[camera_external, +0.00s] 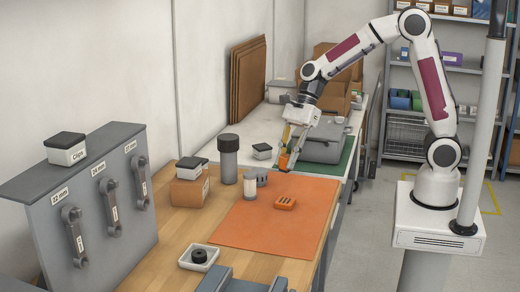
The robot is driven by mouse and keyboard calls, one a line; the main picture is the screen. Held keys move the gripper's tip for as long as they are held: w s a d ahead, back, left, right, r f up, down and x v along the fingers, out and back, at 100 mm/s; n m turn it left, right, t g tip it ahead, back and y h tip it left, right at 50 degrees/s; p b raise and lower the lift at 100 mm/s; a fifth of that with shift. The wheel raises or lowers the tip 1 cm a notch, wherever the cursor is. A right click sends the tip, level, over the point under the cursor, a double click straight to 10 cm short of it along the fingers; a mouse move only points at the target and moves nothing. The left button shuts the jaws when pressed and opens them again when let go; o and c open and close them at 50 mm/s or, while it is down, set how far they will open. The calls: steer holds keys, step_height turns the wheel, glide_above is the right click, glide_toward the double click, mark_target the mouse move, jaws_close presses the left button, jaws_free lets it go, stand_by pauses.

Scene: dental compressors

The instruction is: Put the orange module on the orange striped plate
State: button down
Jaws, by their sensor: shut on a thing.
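My gripper (290,158) points down above the far end of the orange mat (250,232). It is shut on a small orange piece, which appears to be the orange module (285,161). The fingers partly cover it. A small orange piece with dark stripes, which looks like the orange striped plate (285,203), lies on the mat nearer the camera. The held module is beyond the plate and apart from it.
On the wooden table, a dark-capped grey cylinder (228,160), a pale cylinder (250,187) and a cardboard box (190,188) stand left of the plate. A grey case (322,145) is behind my gripper. The mat's front is clear.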

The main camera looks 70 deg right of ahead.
steer(key=shift+f, duration=3.15)
steer(key=shift+f, duration=1.85)
steer(key=shift+f, duration=0.15)
steer(key=c, duration=1.8)
jaws_free()
